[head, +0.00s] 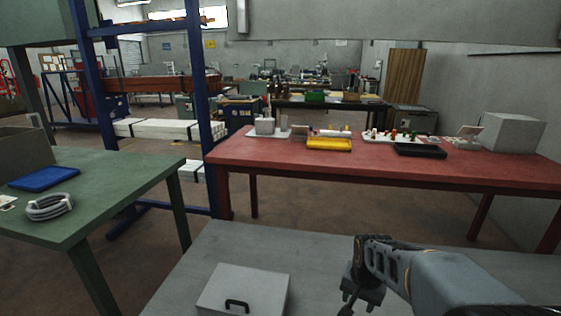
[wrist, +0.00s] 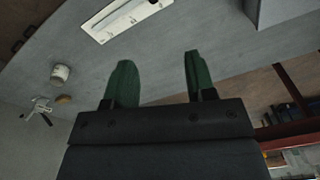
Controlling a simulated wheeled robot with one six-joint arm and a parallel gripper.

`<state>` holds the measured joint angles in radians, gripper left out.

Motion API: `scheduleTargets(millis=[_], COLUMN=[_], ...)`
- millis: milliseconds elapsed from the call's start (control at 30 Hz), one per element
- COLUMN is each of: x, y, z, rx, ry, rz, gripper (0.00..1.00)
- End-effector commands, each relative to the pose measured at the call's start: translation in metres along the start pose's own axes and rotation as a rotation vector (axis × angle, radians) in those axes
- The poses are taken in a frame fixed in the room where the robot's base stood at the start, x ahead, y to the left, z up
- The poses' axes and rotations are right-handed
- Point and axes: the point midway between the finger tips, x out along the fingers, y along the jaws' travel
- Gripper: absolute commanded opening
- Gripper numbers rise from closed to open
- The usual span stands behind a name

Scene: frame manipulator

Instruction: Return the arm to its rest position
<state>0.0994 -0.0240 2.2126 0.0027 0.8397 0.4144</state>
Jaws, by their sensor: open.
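My arm (head: 440,278) reaches in from the lower right of the head view, over a grey surface (head: 215,245). My gripper (head: 352,300) hangs at its end, with the tips cut off or hard to see at the lower edge. In the wrist view my gripper (wrist: 160,62) shows two green fingers well apart, with nothing between them. The fingers are in front of a grey surface, and no object touches them.
A grey lidded box (head: 215,290) with a black handle lies left of my gripper. A red table (head: 270,165) with trays stands ahead; a green table (head: 110,195) with a blue tray is left. The wrist view shows a white cup (wrist: 60,75) and pale slotted panel (wrist: 112,30).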

Motion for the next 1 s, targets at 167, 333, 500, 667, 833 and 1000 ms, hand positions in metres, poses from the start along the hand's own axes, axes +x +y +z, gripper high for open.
scheduleTargets(millis=[167,333,500,667,833,1000], x=[-0.126,-0.192,-0.227,-0.239,-0.240,-0.239], y=[-0.002,0.001,0.004,0.006,0.006,0.006], z=[0.030,0.056,0.072,0.080,0.082,0.082], rx=[-0.204,-0.363,-0.467,-0.513,-0.525,-0.523], ry=[0.076,0.136,0.174,0.191,0.195,0.195], rz=[-0.035,-0.055,-0.064,-0.067,-0.068,-0.067], gripper=[0.51,0.51,0.51,0.51,0.51,0.51])
